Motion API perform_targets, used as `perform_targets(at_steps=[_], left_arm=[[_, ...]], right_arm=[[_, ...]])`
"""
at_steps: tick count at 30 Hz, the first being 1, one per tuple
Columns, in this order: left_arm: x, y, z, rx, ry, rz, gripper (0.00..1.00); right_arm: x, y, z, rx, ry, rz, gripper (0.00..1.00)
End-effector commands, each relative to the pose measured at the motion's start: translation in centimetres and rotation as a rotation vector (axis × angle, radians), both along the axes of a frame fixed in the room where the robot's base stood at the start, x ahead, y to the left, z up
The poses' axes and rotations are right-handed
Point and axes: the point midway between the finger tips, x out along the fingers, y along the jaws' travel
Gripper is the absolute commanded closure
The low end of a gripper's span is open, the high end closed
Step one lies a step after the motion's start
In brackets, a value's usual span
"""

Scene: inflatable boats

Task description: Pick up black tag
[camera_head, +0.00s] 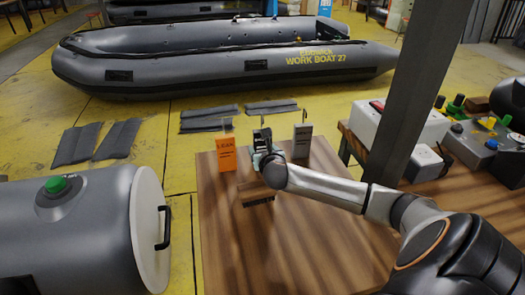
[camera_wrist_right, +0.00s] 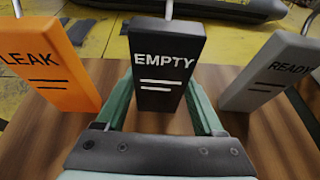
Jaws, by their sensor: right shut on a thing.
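The black tag (camera_wrist_right: 163,68), marked EMPTY, stands upright between the green fingers of my right gripper (camera_wrist_right: 165,112) in the right wrist view. The gripper is shut on it. In the head view the black tag (camera_head: 262,138) shows small at the far side of the wooden table, partly hidden by my right gripper (camera_head: 264,152). An orange tag (camera_head: 226,154) marked LEAK stands to its left. A grey tag (camera_head: 302,141) marked READY stands to its right. My left gripper is not in view.
A grey tank (camera_head: 75,240) stands at left. A dark post (camera_head: 415,85) and a bench with control boxes (camera_head: 400,125) are at right. A grey boat (camera_head: 210,65) lies behind.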

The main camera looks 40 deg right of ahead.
Motion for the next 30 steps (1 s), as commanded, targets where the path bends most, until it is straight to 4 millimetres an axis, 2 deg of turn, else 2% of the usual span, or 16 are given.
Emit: perform_targets(at_steps=[1,6,14,17,22,27,30], left_arm=[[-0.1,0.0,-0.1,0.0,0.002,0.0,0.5],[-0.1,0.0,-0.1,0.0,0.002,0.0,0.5],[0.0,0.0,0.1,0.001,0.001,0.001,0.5],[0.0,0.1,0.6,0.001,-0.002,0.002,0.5],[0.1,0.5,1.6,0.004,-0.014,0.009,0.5],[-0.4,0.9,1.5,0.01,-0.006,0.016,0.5],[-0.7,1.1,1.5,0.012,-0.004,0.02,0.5]], right_arm=[[0.0,0.0,0.0,-0.001,0.0,0.0,0.71],[0.0,0.0,0.0,-0.001,-0.001,0.0,0.88],[0.0,0.0,0.5,-0.001,-0.002,0.0,0.88],[0.1,-0.1,1.9,-0.004,-0.004,-0.001,0.88],[0.1,-0.1,5.5,-0.003,-0.005,0.001,0.88],[0.1,0.0,8.4,-0.002,-0.003,0.0,0.88],[0.1,0.0,9.5,-0.001,-0.004,0.0,0.88]])
